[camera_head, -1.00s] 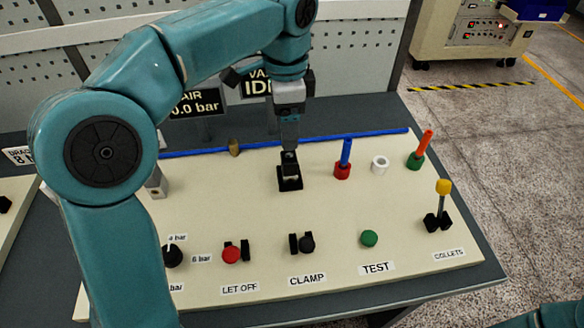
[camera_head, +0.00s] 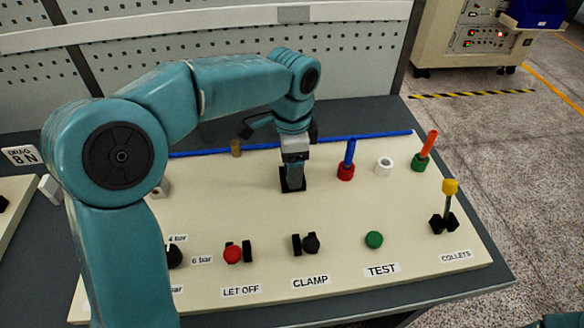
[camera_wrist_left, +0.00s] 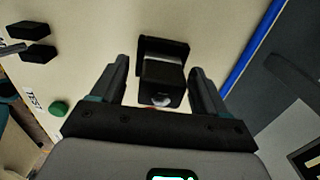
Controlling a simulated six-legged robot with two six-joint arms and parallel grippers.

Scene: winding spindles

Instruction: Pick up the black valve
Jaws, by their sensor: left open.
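The black valve (camera_head: 291,186) stands on the cream panel (camera_head: 240,200), left of the red socket with the blue rod. In the head view my left gripper (camera_head: 294,168) points down right over it and hides most of it. In the left wrist view the valve (camera_wrist_left: 162,72) shows as a black block on a square black base, with a pale round spot on its near end. The open left gripper (camera_wrist_left: 158,82) has one finger on each side of the block, with a gap visible at both sides. My right gripper is not in view.
A red socket with a blue rod (camera_head: 347,160), a white ring (camera_head: 384,166) and a green socket with an orange rod (camera_head: 426,152) stand to the right. A long blue rod (camera_head: 370,135) runs behind. Labelled controls line the front, including a green button (camera_head: 374,240).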

